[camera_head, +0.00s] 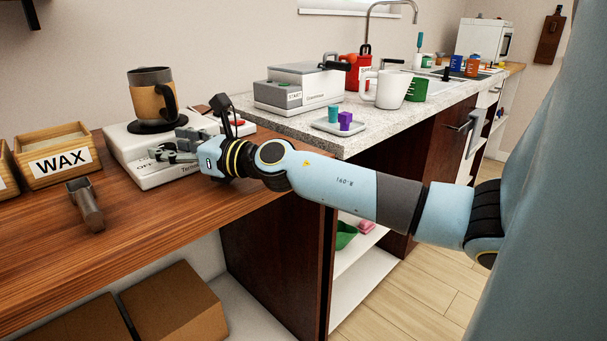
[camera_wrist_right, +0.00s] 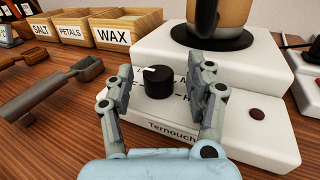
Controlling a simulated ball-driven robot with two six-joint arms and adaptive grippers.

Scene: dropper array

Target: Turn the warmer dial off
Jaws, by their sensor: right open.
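The white warmer (camera_head: 118,145) stands on the wooden counter; its sloped front also shows in the right wrist view (camera_wrist_right: 255,125). Its round black dial (camera_wrist_right: 158,82) is on that front, with a small white mark toward the upper left. Some lettering around the dial is partly covered, so I cannot tell its setting for certain. My right gripper (camera_wrist_right: 166,76) is open, with one finger on each side of the dial and gaps visible. My left gripper is out of view.
A brown mug (camera_head: 147,95) sits on the warmer's black plate. A WAX box (camera_head: 62,165) stands left of the warmer, with SALT (camera_wrist_right: 42,28) and PETALS (camera_wrist_right: 73,32) boxes beyond. A dark scoop-like tool (camera_head: 86,203) lies on the counter in front.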

